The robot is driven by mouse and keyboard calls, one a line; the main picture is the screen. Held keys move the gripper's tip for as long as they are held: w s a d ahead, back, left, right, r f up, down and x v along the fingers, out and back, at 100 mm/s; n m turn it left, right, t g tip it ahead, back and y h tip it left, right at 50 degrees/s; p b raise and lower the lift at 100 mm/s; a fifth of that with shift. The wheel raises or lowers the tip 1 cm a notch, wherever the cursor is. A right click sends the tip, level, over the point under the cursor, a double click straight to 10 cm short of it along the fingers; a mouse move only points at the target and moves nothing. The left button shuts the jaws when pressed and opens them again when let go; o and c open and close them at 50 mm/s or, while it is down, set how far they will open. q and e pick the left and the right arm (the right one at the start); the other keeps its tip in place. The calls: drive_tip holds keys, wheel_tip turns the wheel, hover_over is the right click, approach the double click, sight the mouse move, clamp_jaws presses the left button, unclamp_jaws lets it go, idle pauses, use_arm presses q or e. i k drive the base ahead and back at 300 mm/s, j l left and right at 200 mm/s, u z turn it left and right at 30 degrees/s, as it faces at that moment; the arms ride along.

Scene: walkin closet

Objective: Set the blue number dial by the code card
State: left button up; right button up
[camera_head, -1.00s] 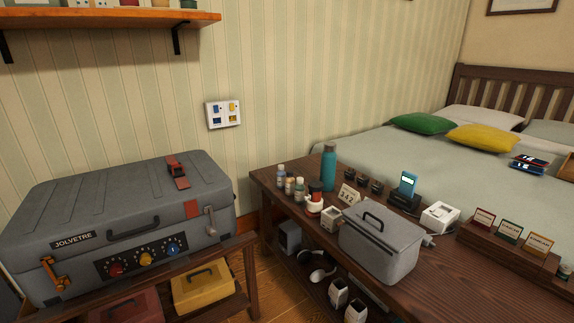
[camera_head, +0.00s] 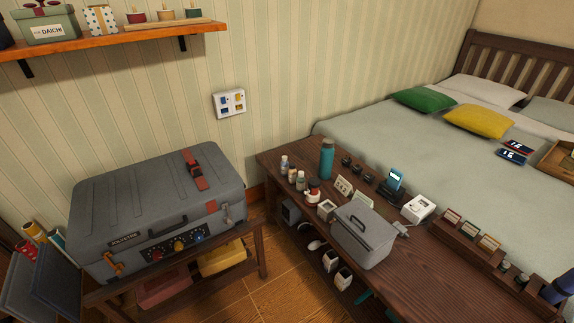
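The blue number dial (camera_head: 198,238) is the rightmost of three round dials on the front of a closed grey case (camera_head: 150,207). A yellow dial (camera_head: 179,246) and a red dial (camera_head: 157,255) sit to its left. The dial settings are too small to read. A small white card with figures (camera_head: 343,187), possibly the code card, stands on the dark wooden table; it seems to read 342. Another pale card (camera_head: 362,199) stands behind the grey lidded box. Neither of my grippers shows in the view.
The case rests on a low wooden bench (camera_head: 258,232), with yellow and dark red boxes below. A grey lidded box (camera_head: 364,236), bottles and chargers crowd the table (camera_head: 440,262). Floor (camera_head: 285,275) shows between bench and table. The bed (camera_head: 430,140) fills the back right.

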sight(199, 237)
drive_tip(key=j+u, duration=0.2)
drive_tip(key=j, duration=0.15)
drive_tip(key=i+j+u, duration=0.15)
drive_tip(key=j, duration=0.15)
drive_tip(key=i+j+u, duration=0.2)
drive_tip(key=j, duration=0.15)
drive_tip(key=j+u, duration=0.2)
drive_tip(key=j, duration=0.15)
